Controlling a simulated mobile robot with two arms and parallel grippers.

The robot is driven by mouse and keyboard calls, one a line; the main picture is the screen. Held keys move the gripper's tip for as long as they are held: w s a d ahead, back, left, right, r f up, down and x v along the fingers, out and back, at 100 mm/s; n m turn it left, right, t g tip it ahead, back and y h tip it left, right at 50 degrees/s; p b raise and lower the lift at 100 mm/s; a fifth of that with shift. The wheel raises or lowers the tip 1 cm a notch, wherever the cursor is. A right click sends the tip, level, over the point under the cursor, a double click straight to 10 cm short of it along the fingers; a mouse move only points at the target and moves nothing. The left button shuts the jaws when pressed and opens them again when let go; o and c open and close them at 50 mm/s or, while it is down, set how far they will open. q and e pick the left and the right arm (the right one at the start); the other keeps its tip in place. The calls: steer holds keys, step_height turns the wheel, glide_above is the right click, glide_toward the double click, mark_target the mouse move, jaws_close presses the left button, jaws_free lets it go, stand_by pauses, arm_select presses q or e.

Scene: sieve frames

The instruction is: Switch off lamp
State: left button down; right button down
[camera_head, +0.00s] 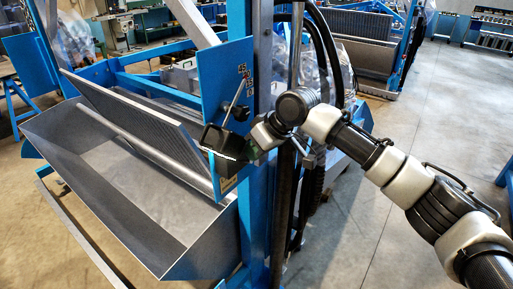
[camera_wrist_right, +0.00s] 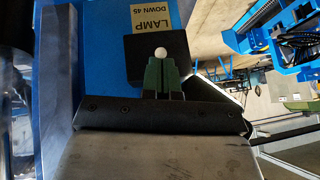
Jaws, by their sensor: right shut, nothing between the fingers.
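The lamp switch is a black box (camera_wrist_right: 155,45) with a round white-tipped knob (camera_wrist_right: 161,52). It sits on a blue panel (camera_wrist_right: 95,45) beside a label (camera_wrist_right: 168,10) reading "LAMP DOWN 45". In the head view the black box (camera_head: 218,141) is at the centre-left, above a pale label (camera_head: 229,184). My right gripper (camera_wrist_right: 161,62) has its green fingers together, with nothing between them. Their tips are at the knob's near edge; I cannot tell whether they touch it. In the head view my right gripper (camera_head: 250,154) is close beside the box. My left gripper is not in view.
A second lever (camera_head: 235,97) with a black knob stands on the upper blue panel. A blue post (camera_head: 258,220) and dark hoses (camera_head: 318,170) are close to my right arm. A grey metal trough (camera_head: 140,215) is at the left. Open floor (camera_head: 390,270) lies right.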

steer(key=shift+d+f, duration=0.15)
steer(key=shift+s+d+f+t+y+b, duration=0.2)
steer(key=shift+f+t+y+b, duration=0.15)
steer(key=shift+t+y+b, duration=0.35)
steer(key=t+y+b, duration=0.1)
steer(key=b, duration=0.1)
steer(key=f+y+b, duration=0.1)
steer(key=y+b, duration=0.1)
steer(key=d+f+t+y+b, duration=0.1)
steer(key=b, duration=0.1)
steer(key=shift+s+f+n+t+y, duration=0.25)
steer(key=shift+s+n+t+y, duration=0.05)
steer(key=shift+s+y, duration=0.1)
steer(key=shift+r, duration=0.15)
